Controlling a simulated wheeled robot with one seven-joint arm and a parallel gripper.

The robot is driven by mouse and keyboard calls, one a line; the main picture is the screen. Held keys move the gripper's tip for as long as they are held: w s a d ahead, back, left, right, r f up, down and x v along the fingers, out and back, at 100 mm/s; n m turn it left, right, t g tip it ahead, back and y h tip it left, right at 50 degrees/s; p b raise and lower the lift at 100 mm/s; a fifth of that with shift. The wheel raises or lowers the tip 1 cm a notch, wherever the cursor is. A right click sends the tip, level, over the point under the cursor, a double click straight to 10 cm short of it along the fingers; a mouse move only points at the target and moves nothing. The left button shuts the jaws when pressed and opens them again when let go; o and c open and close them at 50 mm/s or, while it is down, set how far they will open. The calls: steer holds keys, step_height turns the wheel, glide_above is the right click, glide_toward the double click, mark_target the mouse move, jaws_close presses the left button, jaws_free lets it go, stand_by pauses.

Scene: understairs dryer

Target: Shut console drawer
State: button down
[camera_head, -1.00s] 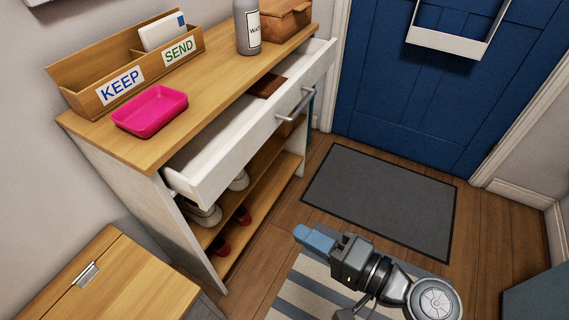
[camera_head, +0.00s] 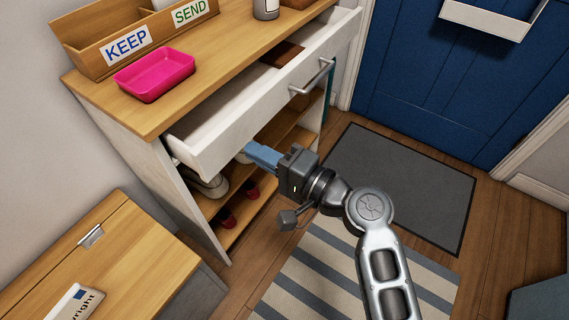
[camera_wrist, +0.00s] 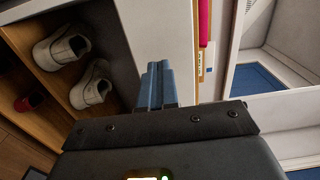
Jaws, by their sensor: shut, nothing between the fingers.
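The console drawer (camera_head: 238,122) is white with a bar handle (camera_head: 312,76) and stands pulled out from the wooden-topped console (camera_head: 118,92). A brown item lies inside its far end. My gripper (camera_head: 259,154) is shut and empty, with its blue fingertips at the drawer front's lower edge, left of the handle. In the wrist view the shut fingers (camera_wrist: 158,84) point at the white drawer front (camera_wrist: 155,35). I cannot tell whether they touch it.
Shoes (camera_wrist: 92,84) sit on the shelves below. A wooden-topped cabinet (camera_head: 130,250) stands at lower left.

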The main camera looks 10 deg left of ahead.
mark_target(208, 127)
steer(key=shift+x, duration=1.35)
steer(key=shift+a, duration=0.1)
steer(key=b+x, duration=0.3)
steer(key=x, duration=0.6)
steer(key=shift+f, duration=0.2)
steer(key=shift+a+r, duration=0.25)
steer(key=shift+r, duration=0.05)
